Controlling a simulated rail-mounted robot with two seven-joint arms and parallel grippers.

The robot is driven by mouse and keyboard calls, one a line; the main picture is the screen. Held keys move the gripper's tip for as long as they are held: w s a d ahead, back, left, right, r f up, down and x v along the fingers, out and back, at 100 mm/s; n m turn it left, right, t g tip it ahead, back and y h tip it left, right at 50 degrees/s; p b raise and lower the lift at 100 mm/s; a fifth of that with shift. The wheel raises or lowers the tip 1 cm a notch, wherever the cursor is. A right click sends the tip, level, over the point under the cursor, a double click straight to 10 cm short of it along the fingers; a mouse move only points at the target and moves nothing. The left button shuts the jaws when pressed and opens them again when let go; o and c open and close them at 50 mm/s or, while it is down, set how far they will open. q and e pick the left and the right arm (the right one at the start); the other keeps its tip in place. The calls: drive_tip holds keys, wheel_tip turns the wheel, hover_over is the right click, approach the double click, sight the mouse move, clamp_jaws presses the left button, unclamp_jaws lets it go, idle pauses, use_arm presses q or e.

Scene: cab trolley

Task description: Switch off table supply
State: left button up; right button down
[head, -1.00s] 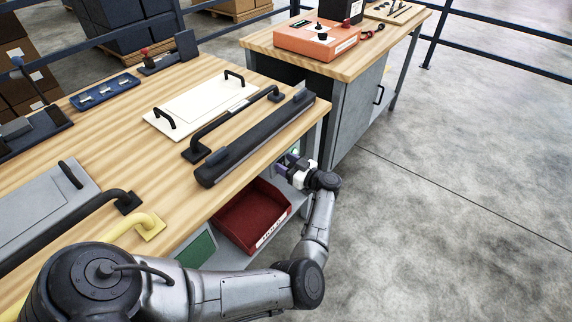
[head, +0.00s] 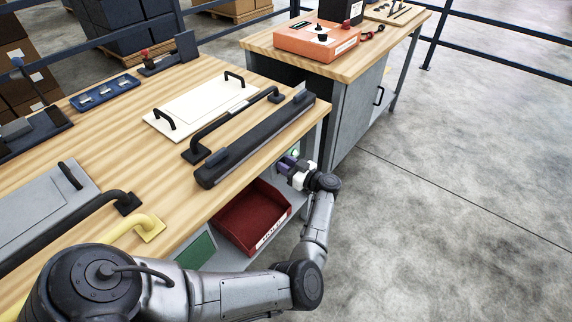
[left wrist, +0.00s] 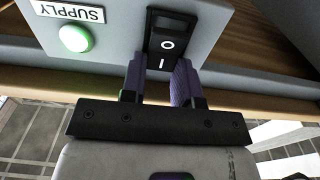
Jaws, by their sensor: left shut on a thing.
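In the left wrist view, a grey supply panel (left wrist: 118,28) carries a label reading "SUPPLY", upside down, a lit green lamp (left wrist: 75,38) and a black rocker switch (left wrist: 169,36) marked O and I. My left gripper (left wrist: 160,75) has its purple fingers on either side of the switch's near end, shut on it; the exact contact is partly hidden. In the head view, my left gripper (head: 285,163) is at the panel under the table's right end, which hides most of the panel. My right gripper is in neither view.
The wooden table (head: 130,130) overhangs the panel. A red bin (head: 250,217) sits on the shelf below, close to my left forearm. A second bench (head: 345,65) with an orange box (head: 316,42) stands behind. The floor to the right is clear.

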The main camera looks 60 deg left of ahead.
use_arm(q)
drive_tip(key=y+b, duration=0.1)
drive_tip(key=g+y+b, duration=0.1)
drive_tip(key=y, duration=0.1)
drive_tip(key=f+y+b, duration=0.1)
drive_tip(key=shift+w+d+g+b, duration=0.1)
drive_tip(key=shift+d+g+b, duration=0.2)
drive_tip(key=shift+d+b, duration=0.05)
drive_tip(key=o, duration=0.9)
drive_tip(key=shift+d, duration=0.1)
drive_tip(key=shift+f+b+v, duration=0.15)
drive_tip(key=shift+b+v, duration=0.25)
drive_tip(key=shift+v, duration=3)
drive_tip(key=shift+f+b+v, duration=0.1)
drive_tip(key=shift+b+v, duration=0.25)
drive_tip(key=shift+v, duration=3.1)
